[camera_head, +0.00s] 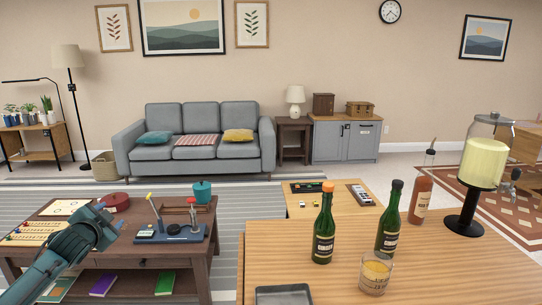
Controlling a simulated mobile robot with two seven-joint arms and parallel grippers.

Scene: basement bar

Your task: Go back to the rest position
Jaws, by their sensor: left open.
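My left gripper (109,220) is in the lower left of the head view, at the end of my teal-grey arm. It is open and I see nothing held in it. It appears in front of the dark wooden table (190,247), close to the pegged game board (35,234). I cannot tell its exact height above the table. My right gripper is not in view.
The light wooden bar top (420,262) at right holds two green bottles, an orange-red bottle (420,201), a glass (374,274), a drink dispenser (482,165) and a grey tray (284,294). A blue lever device (171,233) stands right of my left gripper.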

